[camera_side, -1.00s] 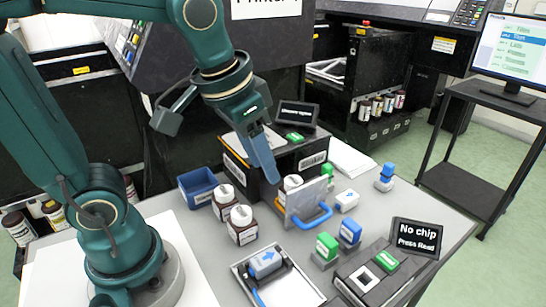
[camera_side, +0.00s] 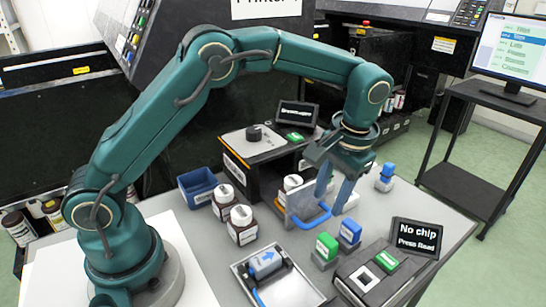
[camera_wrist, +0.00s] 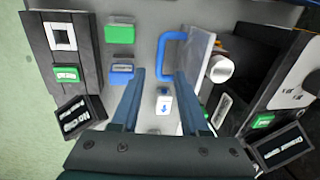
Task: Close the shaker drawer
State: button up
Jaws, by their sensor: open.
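The shaker is a black box (camera_side: 240,176) with its drawer pulled out. The drawer has a grey front panel (camera_side: 300,201) and a blue loop handle (camera_side: 314,220). A white-capped bottle (camera_side: 292,183) stands in the drawer behind the panel, and its cap also shows in the wrist view (camera_wrist: 220,68). My gripper (camera_side: 334,203) is open and points down just right of the drawer front, partly covering it.
Green (camera_side: 326,246) and blue (camera_side: 350,232) blocks stand near the handle. A "No chip" reader (camera_side: 415,238) is at the right. Two bottles (camera_side: 242,225) stand left of the drawer.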

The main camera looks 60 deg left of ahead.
aim_at(321, 218)
jog(key=shift+a+f, duration=0.25)
jog(key=shift+f, duration=0.95)
jog(key=shift+a+f, duration=0.2)
jog(key=shift+f, duration=0.95)
grip_shut()
